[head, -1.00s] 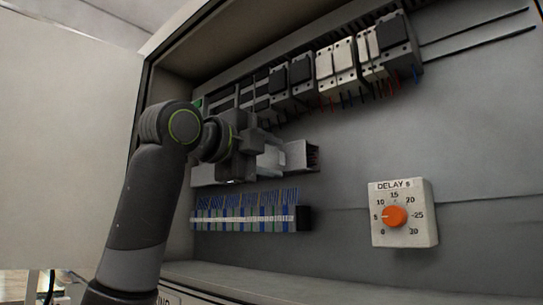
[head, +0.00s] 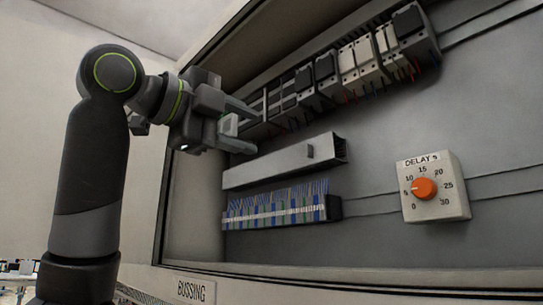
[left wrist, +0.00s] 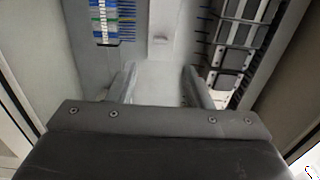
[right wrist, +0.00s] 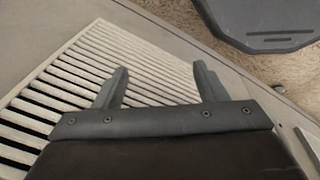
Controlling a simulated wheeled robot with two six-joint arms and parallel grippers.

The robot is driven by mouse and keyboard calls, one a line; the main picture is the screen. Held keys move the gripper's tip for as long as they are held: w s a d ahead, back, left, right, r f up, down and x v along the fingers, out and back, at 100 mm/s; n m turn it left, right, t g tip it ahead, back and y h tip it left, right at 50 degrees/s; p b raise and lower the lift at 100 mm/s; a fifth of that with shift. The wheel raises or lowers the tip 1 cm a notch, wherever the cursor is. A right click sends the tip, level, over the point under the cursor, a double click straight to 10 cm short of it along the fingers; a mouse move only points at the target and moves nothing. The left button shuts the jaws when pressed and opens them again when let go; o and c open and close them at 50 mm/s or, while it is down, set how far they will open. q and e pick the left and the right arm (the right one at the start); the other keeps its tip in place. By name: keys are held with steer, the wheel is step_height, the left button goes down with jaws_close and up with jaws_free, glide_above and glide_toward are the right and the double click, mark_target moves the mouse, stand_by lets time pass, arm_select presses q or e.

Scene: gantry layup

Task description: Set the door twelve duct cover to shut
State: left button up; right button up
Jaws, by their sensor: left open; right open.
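The duct cover (head: 280,163) is a long plain grey strip on the wiring duct in the cabinet, above the terminal row. It lies along the duct's whole visible length, with a small dark tab (head: 310,152) near its right end. The duct's right end face is dark. Its strip also shows beyond the fingers in the left wrist view (left wrist: 162,20). My left gripper (head: 256,132) is open and empty, in front of and above the duct's left part, apart from the tab. My right gripper (right wrist: 162,82) is open and empty over a slatted grille, outside the head view.
A terminal row (head: 280,208) with blue wires sits below the duct. Contactors and breakers (head: 350,65) line the rail above. The delay dial box (head: 434,187) is at right. The cabinet's lower edge carries a BUSSING label (head: 190,291). The grille (right wrist: 140,65) lies under my right gripper.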

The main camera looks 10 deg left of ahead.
arm_select(q)
steer(key=b+v, duration=0.1)
steer(key=v, duration=0.3)
stand_by(0.5)
